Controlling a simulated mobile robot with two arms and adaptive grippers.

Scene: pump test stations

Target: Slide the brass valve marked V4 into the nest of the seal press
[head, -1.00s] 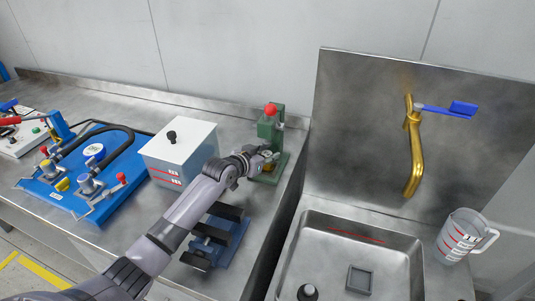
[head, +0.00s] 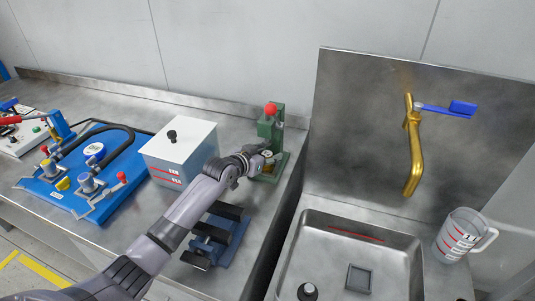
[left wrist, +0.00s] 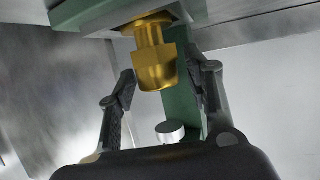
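The seal press (head: 268,131) is a green frame with a red knob, standing at the back right of the bench. My left gripper (head: 267,155) reaches in at its front. In the left wrist view the brass valve (left wrist: 155,60) is at the grey nest plate (left wrist: 118,15) of the press, its one end meeting that plate. The left gripper's fingers (left wrist: 160,93) stand open on either side of the valve, with gaps showing. A round silver press part (left wrist: 170,132) faces the valve's free end. No V4 mark is readable. My right gripper is out of view.
A white box with a black knob (head: 178,152) stands left of the press. A blue fixture with black blocks (head: 226,232) lies in front. A blue pump station (head: 75,178) is further left. A sink (head: 352,225) with a brass tap (head: 414,155) and a jug (head: 460,236) are at right.

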